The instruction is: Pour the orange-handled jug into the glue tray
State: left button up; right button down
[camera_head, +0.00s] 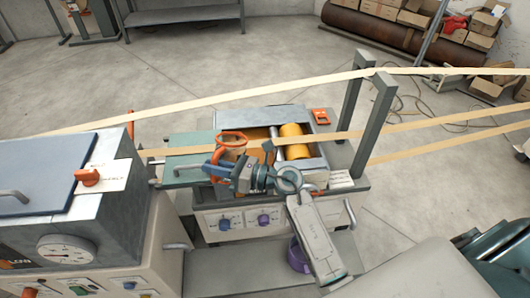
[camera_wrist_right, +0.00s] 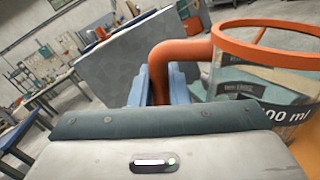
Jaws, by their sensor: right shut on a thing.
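The jug is clear, with an orange rim (camera_head: 231,139) and an orange handle (camera_head: 217,167). In the right wrist view the jug (camera_wrist_right: 265,85) shows at the right with "ml" printing. My right gripper (camera_head: 238,173) is shut on the orange handle (camera_wrist_right: 175,60), its blue fingers on both sides. The jug is held at the left part of the glue tray (camera_head: 262,117), seemingly above it. The tray has grey walls, orange-brown glue and a yellow roller (camera_head: 295,141). I cannot tell how much the jug holds or its exact tilt. My left gripper is not in view.
Cream paper strips (camera_head: 400,132) cross over the tray and pass a grey upright frame (camera_head: 375,125) at its right. A grey cabinet with a blue lid (camera_head: 45,172) stands at the left. A purple round thing (camera_head: 297,258) sits low, partly behind my right arm.

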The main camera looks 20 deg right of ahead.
jog(key=f+n+b, duration=0.2)
jog(key=b, duration=0.1)
jog(key=f+n+b, duration=0.2)
jog(key=b, duration=0.1)
jog(key=shift+w+d+f+g+b, duration=0.15)
jog(key=shift+w+f+g+b, duration=0.05)
jog(key=shift+g+b, duration=0.1)
jog(key=shift+r, duration=0.15)
notch_tip(320, 180, up, 6)
jog(key=p, duration=0.5)
dwell(0.6)
